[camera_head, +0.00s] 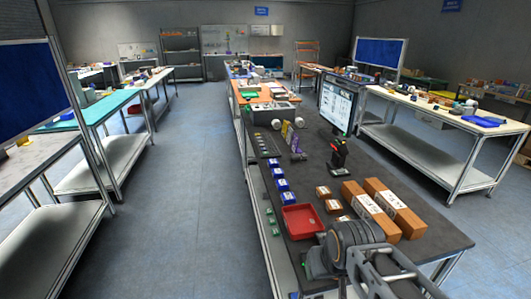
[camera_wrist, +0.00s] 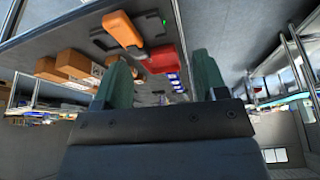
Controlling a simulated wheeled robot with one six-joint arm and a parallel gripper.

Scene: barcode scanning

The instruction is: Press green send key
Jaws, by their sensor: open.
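My gripper (camera_wrist: 163,75) shows in the wrist view as two dark green fingers, wide apart with nothing between them. That view is turned over, with the tabletop along its top. An orange handheld-like device (camera_wrist: 123,31) lies on the dark bench near the top. A small green spot (camera_wrist: 165,22) shows beside it; I cannot tell whether it is the send key. In the head view a small green spot (camera_head: 303,263) shows near the bench's front end, left of my arm. My arm hides the bench around it, and the fingertips are not clear there.
A red tray (camera_head: 284,219) stands on the bench, with blue boxes (camera_head: 281,184) behind it. Long brown boxes (camera_head: 400,209) and smaller brown boxes (camera_head: 333,206) lie to its right. A scanner on a stand (camera_head: 338,155) and a monitor (camera_head: 335,104) stand farther back. The left aisle (camera_head: 190,190) is clear.

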